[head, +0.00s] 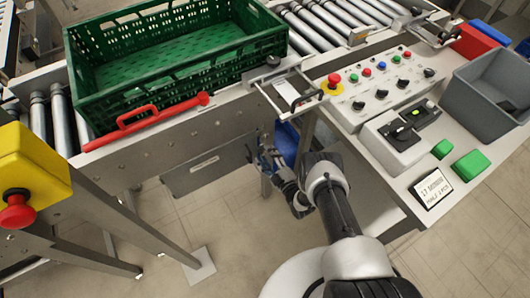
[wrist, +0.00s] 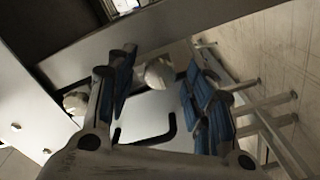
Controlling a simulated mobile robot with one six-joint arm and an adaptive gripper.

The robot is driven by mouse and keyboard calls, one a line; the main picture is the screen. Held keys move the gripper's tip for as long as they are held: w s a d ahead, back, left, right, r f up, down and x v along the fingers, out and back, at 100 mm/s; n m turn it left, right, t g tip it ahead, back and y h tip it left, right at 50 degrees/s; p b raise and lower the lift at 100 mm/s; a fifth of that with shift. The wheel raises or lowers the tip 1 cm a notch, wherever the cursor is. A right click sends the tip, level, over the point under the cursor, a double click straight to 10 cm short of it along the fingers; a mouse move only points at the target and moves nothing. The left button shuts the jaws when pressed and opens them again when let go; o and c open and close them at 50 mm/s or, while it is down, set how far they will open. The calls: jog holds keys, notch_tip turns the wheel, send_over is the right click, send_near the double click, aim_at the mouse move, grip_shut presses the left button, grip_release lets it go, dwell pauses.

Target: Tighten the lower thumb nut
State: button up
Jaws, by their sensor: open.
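My gripper (head: 262,158) is below the conveyor's side rail, near the gap before the control desk. In the wrist view my gripper (wrist: 160,66) is open, with its blue-padded fingers spread wide. A pale rounded knob (wrist: 158,73) shows in the gap between the fingers, apart from both pads. A second pale rounded knob (wrist: 75,101) shows left of the left finger, partly hidden by it. I cannot tell for sure which of these is the lower thumb nut. In the head view neither can be made out near my gripper.
A green crate (head: 165,91) sits on the conveyor, with a red handle lever (head: 147,122) along the rail. The control desk (head: 330,117) with buttons and a grey bin (head: 462,98) are right. A black bent bar (wrist: 150,137) lies between the finger bases. A yellow emergency-stop box (head: 32,165) is left.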

jog(key=shift+s, duration=0.1)
jog(key=shift+c, duration=0.5)
jog(key=c, duration=1)
jog(key=shift+o, duration=0.2)
jog(key=m, duration=0.4)
jog(key=shift+m, duration=0.4)
jog(key=m, duration=0.9)
jog(key=shift+m, duration=1.9)
jog(key=shift+a, duration=0.1)
